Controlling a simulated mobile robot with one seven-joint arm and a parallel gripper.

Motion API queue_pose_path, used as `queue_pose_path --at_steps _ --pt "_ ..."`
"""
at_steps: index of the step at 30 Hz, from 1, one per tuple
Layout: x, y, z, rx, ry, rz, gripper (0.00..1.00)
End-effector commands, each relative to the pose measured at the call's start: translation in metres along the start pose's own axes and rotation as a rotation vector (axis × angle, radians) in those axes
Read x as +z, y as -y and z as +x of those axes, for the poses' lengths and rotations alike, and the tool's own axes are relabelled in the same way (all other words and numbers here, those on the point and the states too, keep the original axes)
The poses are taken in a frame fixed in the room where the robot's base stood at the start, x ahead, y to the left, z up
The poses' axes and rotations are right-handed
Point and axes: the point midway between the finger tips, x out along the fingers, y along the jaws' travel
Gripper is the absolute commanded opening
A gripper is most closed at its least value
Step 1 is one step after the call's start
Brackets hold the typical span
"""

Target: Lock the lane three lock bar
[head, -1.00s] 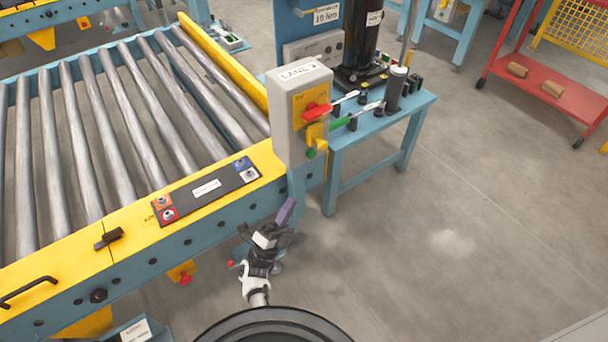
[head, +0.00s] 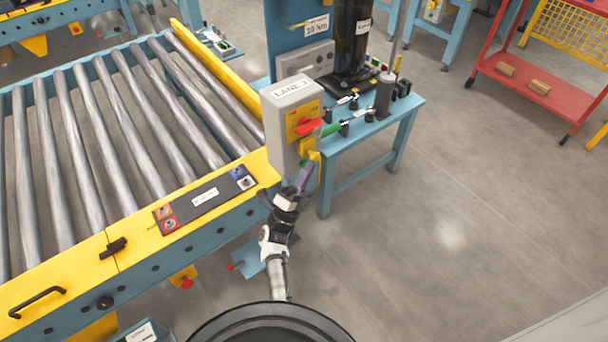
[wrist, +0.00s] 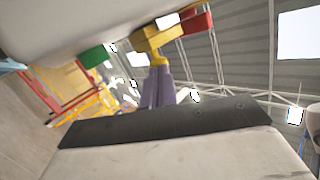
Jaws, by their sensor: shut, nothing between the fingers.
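The grey LANE 3 box (head: 283,122) stands at the corner of the roller conveyor. Its front has a yellow plate with a red handle (head: 308,127), and a yellow lock bar (head: 305,147) below the handle. My gripper (head: 308,167) is shut and empty, with its purple fingers pointing up just under the bar. In the wrist view the closed purple fingers (wrist: 158,88) reach up to the yellow bar (wrist: 152,40), with the red handle (wrist: 195,22) beside it. I cannot tell whether they touch. The lower end of the bar is partly hidden by the fingers.
A blue bench (head: 375,135) with tools stands right behind the box. The yellow conveyor edge (head: 135,238) with a black button panel (head: 205,198) lies to the left of my arm. A red cart (head: 530,85) is at the far right. Open floor (head: 450,220) lies to the right.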

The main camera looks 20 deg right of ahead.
Motion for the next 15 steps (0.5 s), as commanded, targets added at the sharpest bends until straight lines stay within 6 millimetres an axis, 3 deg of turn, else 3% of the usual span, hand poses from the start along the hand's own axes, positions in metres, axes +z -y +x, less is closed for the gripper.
queue_pose_path --at_steps 8,15 --pt "0.000 0.002 0.002 0.000 0.000 0.001 0.00" --pt "0.001 0.026 0.024 -0.001 0.000 0.004 0.00"
